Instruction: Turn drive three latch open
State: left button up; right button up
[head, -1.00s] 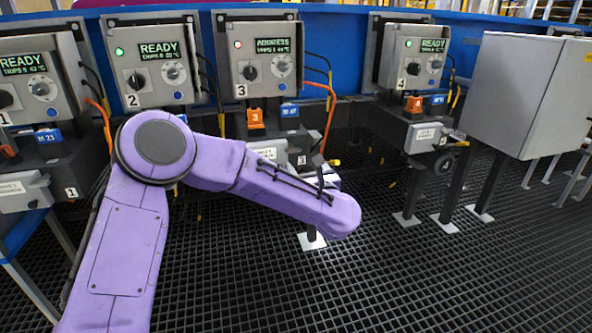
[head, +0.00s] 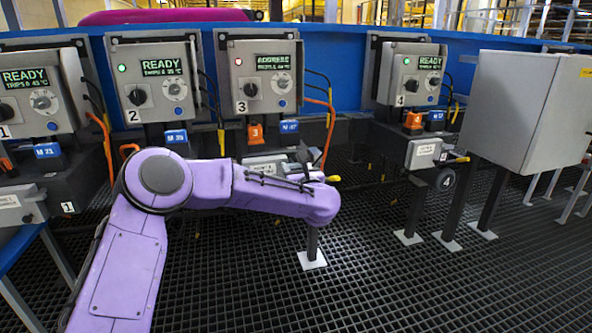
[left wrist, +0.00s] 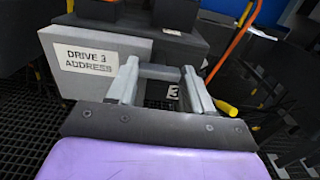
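Drive three's control box (head: 266,75) shows ADDRESS on its display and a red light. Below it is a grey box (head: 262,166), labelled "DRIVE 3 ADDRESS" in the left wrist view (left wrist: 98,62). A yellow tip (head: 332,178) shows at this box's right side in the head view, and just right of my right-hand finger in the left wrist view (left wrist: 227,108). My left gripper (left wrist: 160,65) has its fingers apart, with a short grey bar (left wrist: 159,72) between them; contact cannot be told. My right gripper is not in view.
Drive one (head: 33,92), drive two (head: 156,85) and drive four (head: 411,80) stand along the blue conveyor side. A grey cabinet (head: 530,110) stands at the right. An orange cable (head: 330,125) hangs beside drive three. The grated floor (head: 420,290) in front is clear.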

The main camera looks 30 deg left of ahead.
pick_arm(q)
jog(key=m+p, duration=0.4)
jog(key=m, duration=0.1)
jog(key=shift+d+r, duration=0.1)
jog(key=shift+r, duration=0.1)
jog(key=m+p, duration=0.4)
jog(key=shift+w+m, duration=0.1)
jog(key=shift+m, duration=0.3)
jog(key=m+p, duration=0.3)
jog(key=m, duration=0.1)
jog(key=shift+f+p, duration=0.1)
jog(key=shift+p, duration=0.25)
jog(key=shift+f+m+p, duration=0.15)
jog(key=shift+m+p, duration=0.5)
jog(key=shift+m, duration=0.4)
jog(key=shift+f+m+p, duration=0.1)
jog(key=shift+m+p, duration=0.5)
jog(key=shift+m, duration=0.45)
jog(key=o, duration=1.1)
jog(key=shift+c, duration=0.2)
